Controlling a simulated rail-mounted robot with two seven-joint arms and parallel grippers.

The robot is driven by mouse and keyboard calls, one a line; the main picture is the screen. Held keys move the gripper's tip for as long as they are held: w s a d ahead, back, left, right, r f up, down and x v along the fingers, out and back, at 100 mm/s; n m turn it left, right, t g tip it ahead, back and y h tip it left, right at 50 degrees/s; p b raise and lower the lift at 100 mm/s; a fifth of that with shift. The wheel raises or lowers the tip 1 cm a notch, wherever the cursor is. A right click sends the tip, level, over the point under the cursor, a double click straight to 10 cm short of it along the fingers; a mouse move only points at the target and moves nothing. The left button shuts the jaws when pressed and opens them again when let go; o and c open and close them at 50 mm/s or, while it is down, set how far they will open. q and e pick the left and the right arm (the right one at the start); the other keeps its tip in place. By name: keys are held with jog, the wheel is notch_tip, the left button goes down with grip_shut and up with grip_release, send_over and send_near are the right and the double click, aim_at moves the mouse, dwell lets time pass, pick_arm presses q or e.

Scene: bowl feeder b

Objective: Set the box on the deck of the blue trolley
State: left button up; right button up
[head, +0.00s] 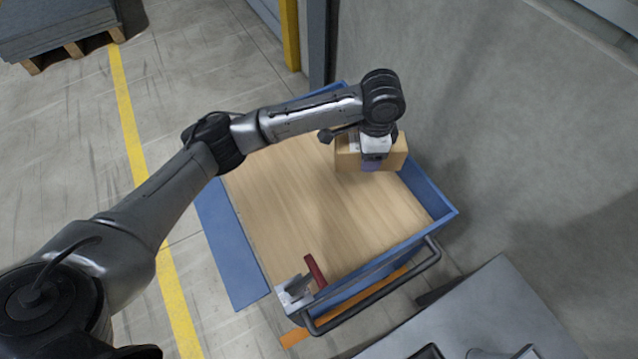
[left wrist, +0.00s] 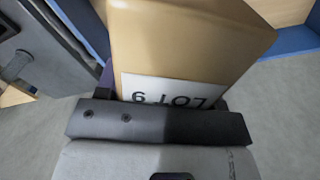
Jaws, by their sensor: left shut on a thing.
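A tan cardboard box (head: 394,152) is held in my left gripper (head: 374,160), which is shut on it. In the left wrist view the box (left wrist: 190,40) fills the top middle, with a white label partly covered by the gripper (left wrist: 160,120). The blue trolley (head: 228,255) has a wooden deck (head: 310,205) with no other object on it. The box overlaps the deck's far right edge and the blue side wall, and appears raised; the gap beneath cannot be judged. My right gripper is not in view.
A red lever (head: 315,271) and a dark handle bar (head: 385,298) are at the trolley's near end. A grey surface (head: 490,310) stands lower right, and a wall (head: 500,130) runs along the right. A pallet (head: 72,50) lies upper left.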

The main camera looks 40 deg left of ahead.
pick_arm(q)
notch_tip(320, 180, down, 6)
jog(key=w+a+m, duration=0.1)
jog(key=w+m, duration=0.2)
jog(key=m, duration=0.2)
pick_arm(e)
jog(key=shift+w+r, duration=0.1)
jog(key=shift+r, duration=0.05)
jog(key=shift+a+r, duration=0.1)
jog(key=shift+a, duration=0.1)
pick_arm(q)
jog(key=m+b, duration=0.2)
jog(key=m, duration=0.6)
send_over(318, 184)
notch_tip(318, 184, down, 15)
jog(key=shift+r, duration=0.1)
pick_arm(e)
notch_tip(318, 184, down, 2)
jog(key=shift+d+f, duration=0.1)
pick_arm(q)
jog(key=shift+f+b, duration=0.6)
jog(key=shift+f, duration=1.25)
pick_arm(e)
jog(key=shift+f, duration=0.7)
pick_arm(q)
jog(key=shift+f, duration=0.15)
jog(key=shift+w+f, duration=0.1)
jog(key=shift+f, duration=0.1)
jog(key=o, duration=1.2)
